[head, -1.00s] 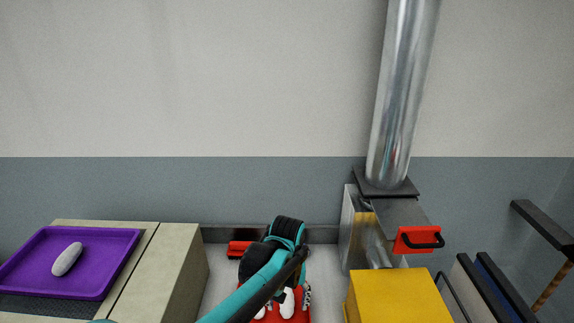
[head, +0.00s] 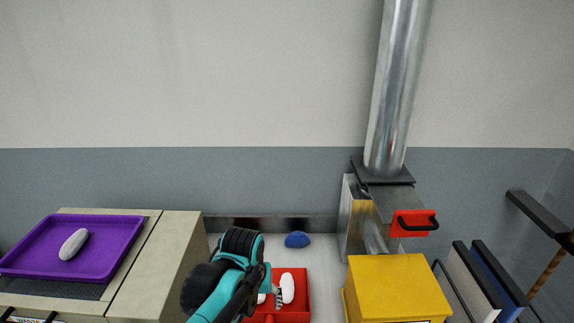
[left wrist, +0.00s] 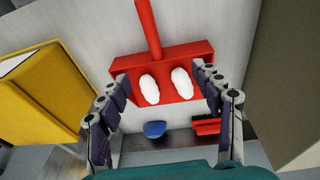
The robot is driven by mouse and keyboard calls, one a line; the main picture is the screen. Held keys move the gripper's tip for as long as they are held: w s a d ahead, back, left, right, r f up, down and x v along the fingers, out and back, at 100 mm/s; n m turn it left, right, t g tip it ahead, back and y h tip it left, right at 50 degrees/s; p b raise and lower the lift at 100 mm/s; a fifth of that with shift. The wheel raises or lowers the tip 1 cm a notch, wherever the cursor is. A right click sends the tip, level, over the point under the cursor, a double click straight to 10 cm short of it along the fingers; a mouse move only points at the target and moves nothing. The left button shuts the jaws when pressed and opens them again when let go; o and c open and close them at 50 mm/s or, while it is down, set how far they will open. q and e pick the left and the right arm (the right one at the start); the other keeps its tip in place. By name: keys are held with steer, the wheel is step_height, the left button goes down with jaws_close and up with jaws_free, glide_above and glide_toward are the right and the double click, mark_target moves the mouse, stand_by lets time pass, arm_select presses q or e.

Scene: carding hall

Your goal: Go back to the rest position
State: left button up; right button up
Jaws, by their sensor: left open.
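My left gripper (head: 265,290) is open and empty. In the head view it is beside and partly in front of a red dustpan (head: 296,315) on the pale surface. In the left wrist view the open fingers (left wrist: 161,76) spread on both sides of the red dustpan (left wrist: 160,98), which shows its long handle. Two white rolls lie in it, a left one (left wrist: 149,90) and a right one (left wrist: 182,84). I cannot tell the exact gap between fingers and dustpan. My right gripper is not in view.
A blue lump (head: 297,240) and, in the left wrist view, a red brush (left wrist: 206,127) lie by the dustpan. A yellow box (head: 399,285) and metal duct (head: 399,90) stand at right.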

arm_select(q)
steer(key=s+a+f+t+b, duration=0.2)
steer(key=s+a+t, duration=0.3)
steer(key=s+a, duration=0.5)
steer(key=shift+s+a+f+y, duration=0.2)
steer(key=shift+a+y, duration=0.1)
steer(key=shift+a, duration=0.15)
steer(key=shift+a, duration=0.1)
stand_by(0.4)
